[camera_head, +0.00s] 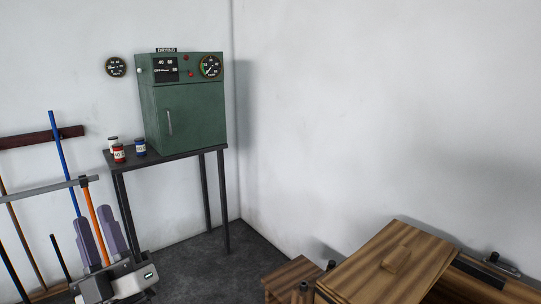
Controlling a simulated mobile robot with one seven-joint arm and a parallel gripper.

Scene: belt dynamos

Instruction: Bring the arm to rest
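My gripper (95,214) is at the lower left in the head view, with its two purple-grey fingers pointing up. The fingers stand apart. An orange pole (96,222) shows in the gap between them; I cannot tell whether it is behind the fingers or between them. I see no contact with it. The rest of my arm is mostly outside the view.
Tools, including a blue pole (65,165), lean on the left wall. A wooden box (390,266) stands front right. Floor (215,270) between is clear.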

